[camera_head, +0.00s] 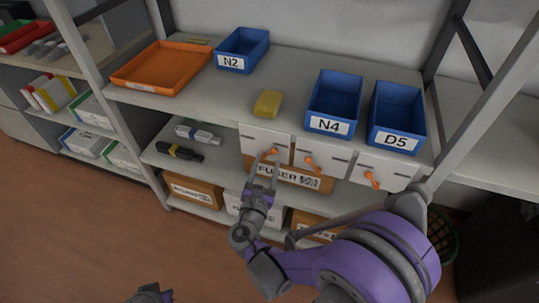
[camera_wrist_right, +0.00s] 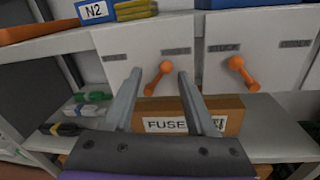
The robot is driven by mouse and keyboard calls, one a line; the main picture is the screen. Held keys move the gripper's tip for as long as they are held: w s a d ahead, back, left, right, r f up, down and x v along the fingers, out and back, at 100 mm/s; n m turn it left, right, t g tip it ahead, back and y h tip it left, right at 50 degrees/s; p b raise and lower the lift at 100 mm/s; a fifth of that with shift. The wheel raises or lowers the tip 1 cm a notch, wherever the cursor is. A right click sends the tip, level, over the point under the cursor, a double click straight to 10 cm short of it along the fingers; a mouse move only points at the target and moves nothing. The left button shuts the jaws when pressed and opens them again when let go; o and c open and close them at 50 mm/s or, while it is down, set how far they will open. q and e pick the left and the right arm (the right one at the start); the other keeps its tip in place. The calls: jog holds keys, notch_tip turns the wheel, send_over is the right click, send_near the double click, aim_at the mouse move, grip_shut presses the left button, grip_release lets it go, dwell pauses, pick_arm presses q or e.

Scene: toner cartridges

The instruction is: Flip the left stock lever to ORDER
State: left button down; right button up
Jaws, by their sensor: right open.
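The left stock lever (camera_head: 271,152) is orange, on a white plate at the shelf's front edge. In the right wrist view the left lever (camera_wrist_right: 158,78) slants down to the left, below two small labels too blurred to read surely. My right gripper (camera_head: 264,168) is open in front of it. In the wrist view its two fingers (camera_wrist_right: 160,82) stand either side of the lever, with gaps; contact cannot be seen. Part of my left gripper (camera_head: 150,294) shows at the bottom edge, its jaws unclear.
The middle lever (camera_head: 312,162) and right lever (camera_head: 372,180) slant down to the right. Blue bins N2 (camera_head: 233,63), N4 (camera_head: 328,126) and D5 (camera_head: 396,139), an orange tray (camera_head: 135,86) and a yellow block (camera_head: 268,103) are above. A FUSER box (camera_wrist_right: 170,116) sits below the plates.

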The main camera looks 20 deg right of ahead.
aim_at(272, 146)
jog(key=shift+x, duration=2.05)
grip_shut()
